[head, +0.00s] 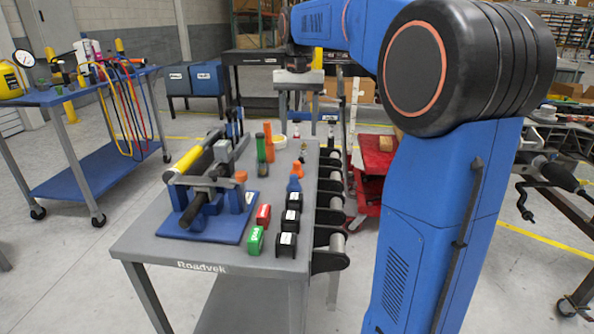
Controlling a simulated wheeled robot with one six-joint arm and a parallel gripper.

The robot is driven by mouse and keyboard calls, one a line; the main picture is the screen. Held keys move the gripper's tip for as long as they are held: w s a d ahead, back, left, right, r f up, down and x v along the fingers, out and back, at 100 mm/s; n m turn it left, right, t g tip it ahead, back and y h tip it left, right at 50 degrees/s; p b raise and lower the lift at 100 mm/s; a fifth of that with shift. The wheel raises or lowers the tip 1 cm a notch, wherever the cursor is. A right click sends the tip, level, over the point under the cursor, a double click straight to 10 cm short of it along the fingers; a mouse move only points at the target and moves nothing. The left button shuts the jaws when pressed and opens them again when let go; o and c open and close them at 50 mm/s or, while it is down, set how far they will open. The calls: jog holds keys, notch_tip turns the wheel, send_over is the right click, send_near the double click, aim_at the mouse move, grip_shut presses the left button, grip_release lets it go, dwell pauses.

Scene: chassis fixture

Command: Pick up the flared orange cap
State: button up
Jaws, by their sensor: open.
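Several orange pieces show in the head view, and I cannot tell for sure which is the flared cap. A small orange piece (297,168) stands on the grey table among small parts, right of centre. Another small orange piece (241,176) sits at the right end of the clamp fixture (205,180). My gripper (299,104) appears beyond the table's far end, pointing down, apart from these pieces. It is open; its fingertips are small and hard to make out.
The grey table (180,250) also carries a blue piece (293,184), red block (263,215), green block (256,241) and several black blocks (290,221). Rollers (332,220) line its right edge. A blue cart (95,165) stands left.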

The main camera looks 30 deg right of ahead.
aim_at(297, 162)
notch_tip(297, 162, down, 8)
jog(key=shift+r, duration=0.25)
jog(key=shift+w+a+f, duration=0.1)
jog(key=shift+f, duration=1.3)
jog(key=shift+w+a+f, duration=0.1)
jog(key=shift+f, duration=1.25)
jog(key=shift+c, duration=0.3)
jog(key=c, duration=1.3)
